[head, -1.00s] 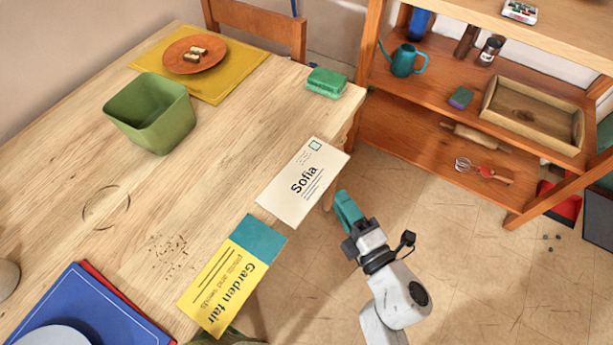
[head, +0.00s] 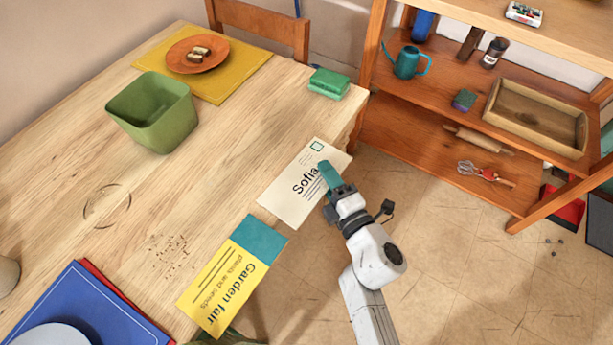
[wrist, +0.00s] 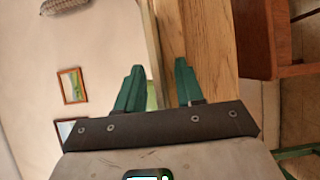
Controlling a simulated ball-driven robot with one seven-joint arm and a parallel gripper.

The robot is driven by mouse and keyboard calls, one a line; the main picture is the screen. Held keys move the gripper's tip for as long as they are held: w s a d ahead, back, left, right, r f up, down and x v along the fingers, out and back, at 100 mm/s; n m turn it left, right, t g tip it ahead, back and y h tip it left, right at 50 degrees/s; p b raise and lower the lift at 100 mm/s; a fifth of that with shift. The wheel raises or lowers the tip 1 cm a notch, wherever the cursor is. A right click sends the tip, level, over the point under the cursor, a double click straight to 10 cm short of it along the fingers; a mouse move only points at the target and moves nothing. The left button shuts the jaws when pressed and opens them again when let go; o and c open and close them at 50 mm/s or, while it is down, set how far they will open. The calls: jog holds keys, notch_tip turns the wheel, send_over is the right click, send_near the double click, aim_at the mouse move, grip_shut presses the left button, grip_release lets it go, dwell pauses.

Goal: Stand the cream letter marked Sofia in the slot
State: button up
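The cream letter marked Sofia (head: 288,206) lies flat at the table's right edge in the head view, its right part reaching past the edge. My gripper (head: 326,172) is at the letter's right side, with a teal finger over it, hiding the end of the name and some written lines. Whether the fingers touch the letter cannot be told. In the wrist view my gripper (wrist: 158,82) shows two teal fingers apart, with a clear gap. A thin pale strip runs between them; I cannot tell if it is the letter. I cannot make out a slot.
The yellow Garden fair leaflet (head: 222,288) lies just in front of the letter on the table (head: 215,160). A green sponge (head: 328,83) lies at the far corner. A green bin (head: 152,112) stands further left. An orange shelf unit (head: 430,95) stands right, with open floor before it.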

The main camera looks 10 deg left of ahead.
grip_shut()
dwell(0.4)
